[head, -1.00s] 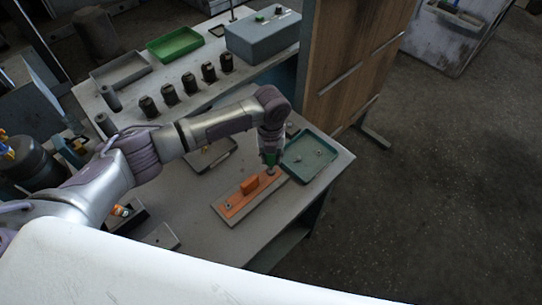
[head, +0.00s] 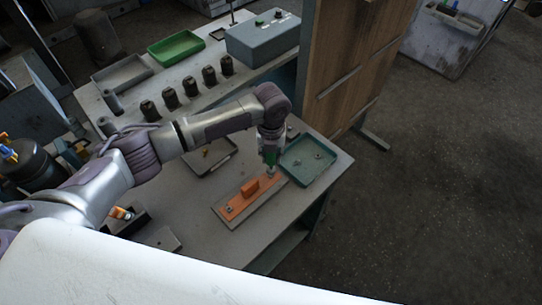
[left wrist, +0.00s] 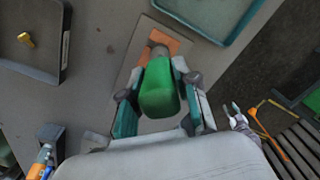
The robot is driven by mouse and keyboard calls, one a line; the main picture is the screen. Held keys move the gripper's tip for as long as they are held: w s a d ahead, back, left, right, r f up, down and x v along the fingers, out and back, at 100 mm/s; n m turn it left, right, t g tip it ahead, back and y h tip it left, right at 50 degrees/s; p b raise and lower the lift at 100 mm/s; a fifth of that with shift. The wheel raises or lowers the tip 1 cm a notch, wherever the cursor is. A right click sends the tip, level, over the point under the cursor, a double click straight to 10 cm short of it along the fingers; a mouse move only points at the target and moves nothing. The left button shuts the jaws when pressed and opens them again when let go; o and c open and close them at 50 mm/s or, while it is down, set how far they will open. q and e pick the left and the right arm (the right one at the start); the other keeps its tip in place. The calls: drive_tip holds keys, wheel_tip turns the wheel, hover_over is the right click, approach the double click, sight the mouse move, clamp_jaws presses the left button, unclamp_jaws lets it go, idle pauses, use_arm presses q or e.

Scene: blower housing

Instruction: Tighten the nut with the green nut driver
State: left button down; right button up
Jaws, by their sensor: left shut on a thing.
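The green nut driver (left wrist: 160,90) is between the fingers of my left gripper (left wrist: 163,95), which is shut on its green handle. In the head view my left gripper (head: 270,150) points down over the far right end of the orange plate (head: 238,207), with the green driver (head: 269,158) under it. The orange plate lies on a grey base and carries an upright orange block (head: 249,187). A small nut or bolt (head: 230,209) shows at the plate's near left end. The driver's tip and whatever is under it are hard to make out. My right gripper is not in view.
A teal tray (head: 318,181) with small parts stands right beside the driver. A dark tray (head: 222,168) with a yellow piece (left wrist: 26,40) lies to the left. Behind are several black cylinders (head: 208,76), a green tray (head: 175,47) and a grey box (head: 262,37).

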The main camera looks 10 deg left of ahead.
use_arm(q)
drive_tip(key=shift+r, duration=2.85)
